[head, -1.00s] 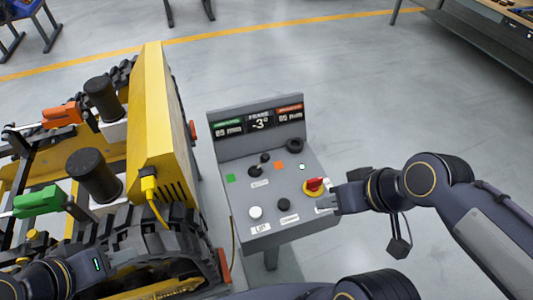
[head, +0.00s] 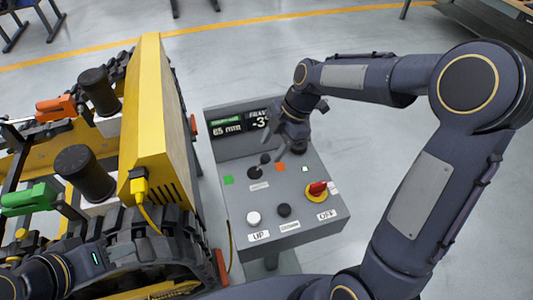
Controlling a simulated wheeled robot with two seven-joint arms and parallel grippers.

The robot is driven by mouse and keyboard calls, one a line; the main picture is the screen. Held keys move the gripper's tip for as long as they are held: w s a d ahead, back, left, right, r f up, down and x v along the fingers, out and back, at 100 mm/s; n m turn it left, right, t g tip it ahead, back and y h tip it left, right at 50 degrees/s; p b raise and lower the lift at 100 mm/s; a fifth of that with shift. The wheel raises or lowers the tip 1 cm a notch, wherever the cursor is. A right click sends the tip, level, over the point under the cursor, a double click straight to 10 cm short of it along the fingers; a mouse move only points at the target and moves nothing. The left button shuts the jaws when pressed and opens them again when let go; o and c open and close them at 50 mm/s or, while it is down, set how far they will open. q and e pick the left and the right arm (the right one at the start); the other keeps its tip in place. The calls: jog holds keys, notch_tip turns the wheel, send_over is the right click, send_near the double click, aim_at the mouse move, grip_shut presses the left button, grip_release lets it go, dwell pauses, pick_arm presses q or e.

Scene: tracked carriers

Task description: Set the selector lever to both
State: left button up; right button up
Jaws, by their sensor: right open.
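The grey control box (head: 240,205) stands on a post to the right of the yellow machine. Its black selector lever (head: 265,158) rises from a round dark base, between a green square (head: 228,180) and an orange square (head: 280,167). Its knob appears up and right of the base; I cannot tell its exact set position. A label below it is too small to read. My right gripper (head: 287,154) is open, fingers pointing down over the panel's back part, just right of the lever knob. I cannot tell whether it touches the lever.
A red handle on yellow (head: 317,188) sits at the panel's right, near an OFF label. White (head: 253,218) and black (head: 284,210) buttons are at the front. My right arm hides part of the display (head: 228,128). Yellow machine (head: 150,110) stands close left.

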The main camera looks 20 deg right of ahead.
aim_at(267, 156)
jog(key=shift+x, duration=2.35)
jog(key=shift+c, duration=0.3)
grip_shut()
